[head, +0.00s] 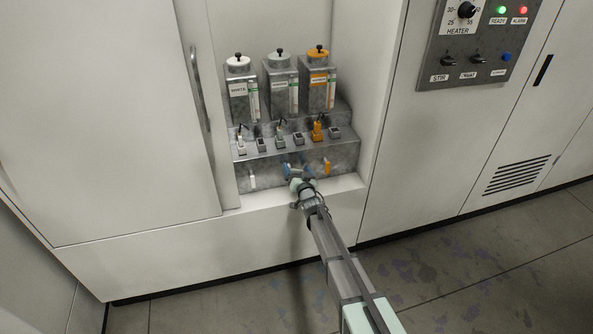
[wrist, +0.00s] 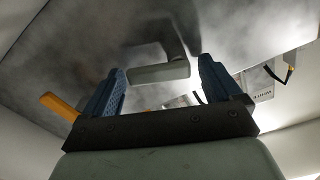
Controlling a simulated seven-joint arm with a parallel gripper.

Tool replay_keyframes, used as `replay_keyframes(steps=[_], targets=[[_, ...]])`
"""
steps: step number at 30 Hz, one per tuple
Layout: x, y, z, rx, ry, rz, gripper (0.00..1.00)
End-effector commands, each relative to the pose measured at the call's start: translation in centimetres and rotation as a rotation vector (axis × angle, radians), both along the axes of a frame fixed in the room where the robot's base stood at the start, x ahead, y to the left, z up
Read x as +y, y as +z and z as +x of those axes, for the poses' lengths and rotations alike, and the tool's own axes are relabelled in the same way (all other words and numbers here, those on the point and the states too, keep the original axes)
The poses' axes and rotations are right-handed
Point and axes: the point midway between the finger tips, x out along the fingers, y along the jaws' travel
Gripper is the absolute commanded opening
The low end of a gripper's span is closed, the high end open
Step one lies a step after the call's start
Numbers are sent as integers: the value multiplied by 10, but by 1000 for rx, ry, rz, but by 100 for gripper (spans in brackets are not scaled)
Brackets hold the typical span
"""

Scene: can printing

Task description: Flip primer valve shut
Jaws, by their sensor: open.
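The valve lever (wrist: 158,74) between my fingers is a pale grey-green bar on a dark bracket, at the middle of the steel front. It is taken for the primer valve by its place; no label on it is legible. In the wrist view it lies crosswise from finger to finger, close to the left fingertip, with a small gap at the right. My gripper (wrist: 162,68) is open, with blue fingers either side of the bar. In the head view my gripper (head: 298,171) covers this lever. The middle tank (head: 281,90) stands above it.
A white lever (head: 252,180) hangs to the left and an orange lever (head: 326,168) to the right; the orange lever (wrist: 60,106) shows beside my left finger. A white tank (head: 241,95) and an orange-topped tank (head: 317,85) flank the middle one. Niche walls stand either side.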

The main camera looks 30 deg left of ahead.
Motion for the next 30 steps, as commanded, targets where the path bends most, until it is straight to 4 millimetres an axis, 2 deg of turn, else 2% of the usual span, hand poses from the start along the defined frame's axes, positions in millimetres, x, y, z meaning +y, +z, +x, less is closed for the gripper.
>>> replay_keyframes(steps=[10,25,30], targets=[[3,0,3,0,0,0,91],[3,0,3,1,-1,-1,43],[3,0,3,-13,0,-15,40]])
